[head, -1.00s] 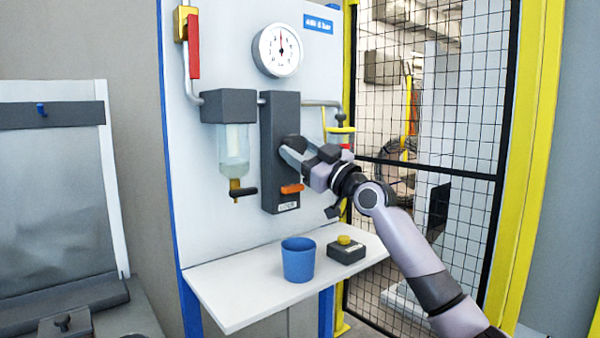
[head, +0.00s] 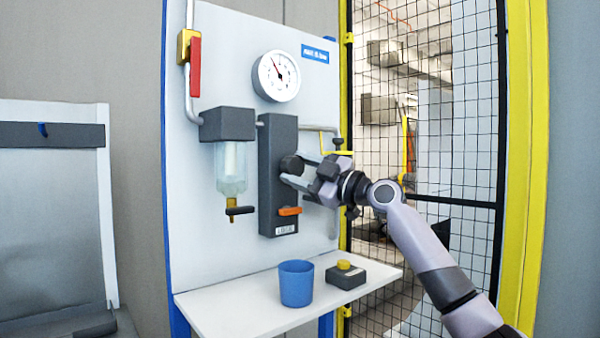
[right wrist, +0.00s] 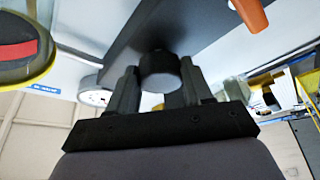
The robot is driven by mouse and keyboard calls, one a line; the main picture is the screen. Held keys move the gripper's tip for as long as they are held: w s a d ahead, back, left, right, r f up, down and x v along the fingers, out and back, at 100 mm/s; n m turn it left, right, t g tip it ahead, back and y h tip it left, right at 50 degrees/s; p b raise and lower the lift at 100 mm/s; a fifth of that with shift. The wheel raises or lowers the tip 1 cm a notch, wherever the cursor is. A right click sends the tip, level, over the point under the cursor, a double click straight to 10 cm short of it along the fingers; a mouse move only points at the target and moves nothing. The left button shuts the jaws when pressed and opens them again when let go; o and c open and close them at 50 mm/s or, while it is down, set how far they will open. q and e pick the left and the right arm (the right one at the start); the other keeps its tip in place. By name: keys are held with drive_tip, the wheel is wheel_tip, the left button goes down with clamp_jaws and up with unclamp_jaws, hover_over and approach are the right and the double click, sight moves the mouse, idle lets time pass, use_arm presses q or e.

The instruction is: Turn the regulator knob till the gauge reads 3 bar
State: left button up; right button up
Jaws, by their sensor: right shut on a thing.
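The pressure gauge (head: 277,76) is a round white dial high on the panel. Its needle points up and to the left; its numbers are too small to read. Below it, the dark regulator block (head: 278,140) carries a round dark knob (head: 292,165). My right gripper (head: 293,173) is at the knob, coming in from the right. In the right wrist view, the knob (right wrist: 160,72) sits between the two fingers of my right gripper (right wrist: 160,85), which is shut on it. My left gripper is not in view.
An orange lever (head: 289,211) is just below the knob. A filter bowl (head: 231,168) hangs left of the block, and a red-handled valve (head: 195,67) is above it. A blue cup (head: 297,284) and a box with a yellow button (head: 346,275) stand on the white shelf (head: 235,312).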

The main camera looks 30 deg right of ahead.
idle(0.3)
drive_tip(key=o, duration=1)
drive_tip(key=shift+o, duration=0.2)
drive_tip(key=b+v, duration=0.2)
drive_tip(key=v, duration=0.5)
drive_tip(key=shift+f, duration=0.1)
drive_tip(key=shift+s, duration=0.1)
